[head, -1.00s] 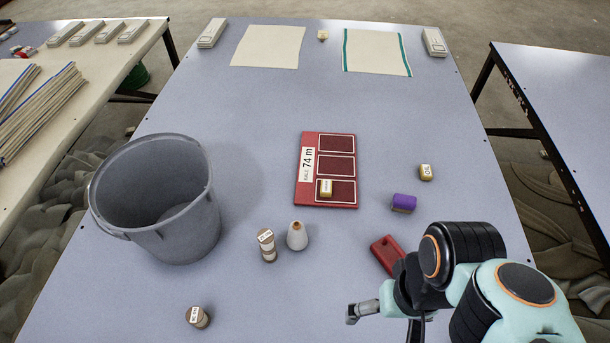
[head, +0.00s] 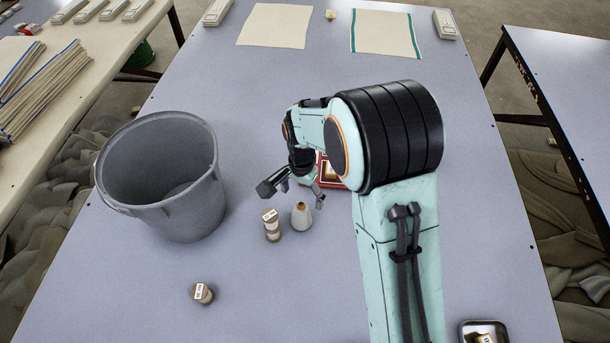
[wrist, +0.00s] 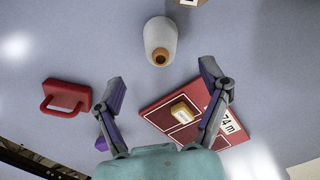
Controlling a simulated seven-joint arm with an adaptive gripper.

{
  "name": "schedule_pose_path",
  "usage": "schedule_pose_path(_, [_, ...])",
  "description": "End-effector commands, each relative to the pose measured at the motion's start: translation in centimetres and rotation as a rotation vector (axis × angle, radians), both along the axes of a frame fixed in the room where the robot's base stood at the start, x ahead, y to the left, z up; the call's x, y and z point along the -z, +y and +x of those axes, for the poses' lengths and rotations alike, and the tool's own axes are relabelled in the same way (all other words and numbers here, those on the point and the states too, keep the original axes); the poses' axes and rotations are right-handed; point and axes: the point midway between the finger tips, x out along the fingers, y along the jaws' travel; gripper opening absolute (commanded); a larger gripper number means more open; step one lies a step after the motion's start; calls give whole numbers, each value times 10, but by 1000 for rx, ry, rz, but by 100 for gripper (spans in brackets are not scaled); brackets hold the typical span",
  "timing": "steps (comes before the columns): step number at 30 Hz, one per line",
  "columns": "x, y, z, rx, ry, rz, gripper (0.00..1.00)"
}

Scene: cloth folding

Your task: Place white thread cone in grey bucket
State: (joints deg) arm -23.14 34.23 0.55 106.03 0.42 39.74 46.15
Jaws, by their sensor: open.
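The white thread cone (head: 301,216) stands upright on the table, with its brown tip up, just right of a labelled brown spool. It also shows in the wrist view (wrist: 160,40), beyond my fingertips. The grey bucket (head: 160,175) stands upright to the left of the cone. Its visible inside looks empty. My gripper (head: 292,194) is open and empty, above and a little behind the cone in the head view. In the wrist view my gripper (wrist: 160,75) has its fingers spread wide, apart from the cone.
A brown spool (head: 271,225) stands close beside the cone. Another spool (head: 202,293) lies nearer the front. The red board (wrist: 185,120) and red-handled block (wrist: 66,100) are below my gripper. Two cloths lie at the back. Clear table lies in front of the cone.

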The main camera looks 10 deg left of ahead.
Motion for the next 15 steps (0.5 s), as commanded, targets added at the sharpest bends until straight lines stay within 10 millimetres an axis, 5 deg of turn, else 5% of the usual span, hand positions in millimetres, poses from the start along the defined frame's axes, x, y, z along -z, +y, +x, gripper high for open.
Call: schedule_pose_path(15, [64, 2, -2, -7, 0, -1, 76])
